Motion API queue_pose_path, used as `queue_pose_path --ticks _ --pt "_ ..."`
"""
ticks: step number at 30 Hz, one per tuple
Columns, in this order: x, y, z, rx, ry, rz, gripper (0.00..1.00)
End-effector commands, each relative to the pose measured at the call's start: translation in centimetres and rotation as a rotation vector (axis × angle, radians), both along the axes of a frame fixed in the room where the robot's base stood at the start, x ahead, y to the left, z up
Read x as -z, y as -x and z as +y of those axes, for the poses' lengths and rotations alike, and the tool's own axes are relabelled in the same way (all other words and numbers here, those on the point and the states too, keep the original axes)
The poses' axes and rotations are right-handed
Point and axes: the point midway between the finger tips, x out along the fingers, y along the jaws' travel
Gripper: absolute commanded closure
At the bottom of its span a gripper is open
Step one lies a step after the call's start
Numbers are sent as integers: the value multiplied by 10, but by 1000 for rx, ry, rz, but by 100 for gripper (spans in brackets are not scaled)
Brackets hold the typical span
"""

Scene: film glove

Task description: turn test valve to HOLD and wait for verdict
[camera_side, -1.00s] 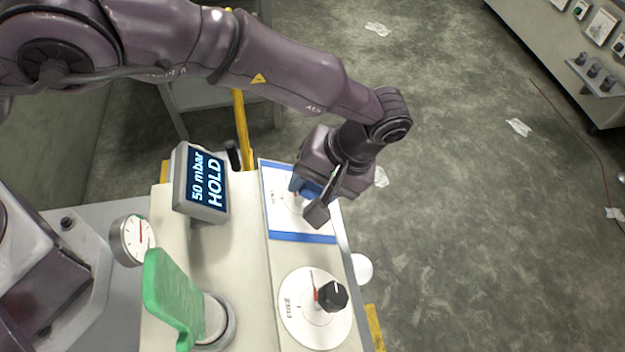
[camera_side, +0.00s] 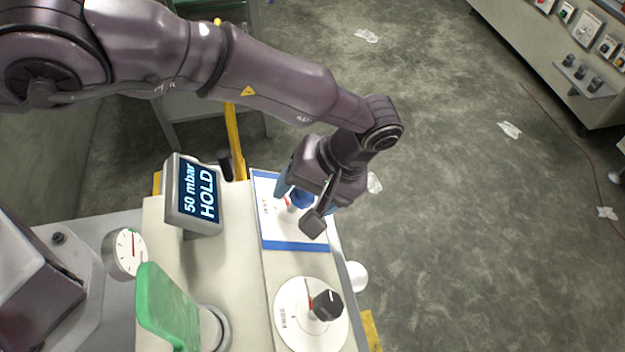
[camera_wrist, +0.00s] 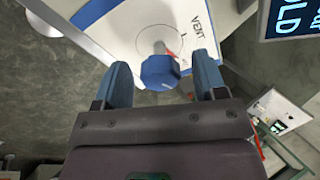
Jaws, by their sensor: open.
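The test valve is a blue faceted knob (camera_wrist: 160,73) on a white round dial marked VENT, set on a white plate with a blue border (camera_side: 290,245). Its red pointer shows beside the knob in the wrist view. My gripper (camera_wrist: 162,75) is open, with one blue finger on each side of the knob and a visible gap to each. In the side view my gripper (camera_side: 297,205) hides most of the knob. A tilted display (camera_side: 197,195) reads "50 mbar HOLD". Its edge also shows in the wrist view (camera_wrist: 290,20).
A black knob (camera_side: 326,305) on a white dial marked FREE stands nearer the front. A green glove (camera_side: 168,305) stands upright on a round mount at the left, beside a small gauge (camera_side: 126,253). Open floor lies right of the bench.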

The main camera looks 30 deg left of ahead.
Motion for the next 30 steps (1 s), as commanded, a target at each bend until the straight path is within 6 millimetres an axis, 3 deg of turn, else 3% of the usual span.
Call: queue_pose_path --ticks 5,17,30 --pt "-18 -5 -9 1 3 -3 35" --pt "-91 -25 -43 1 3 -3 35" --pt "-113 -31 -53 0 0 1 35"
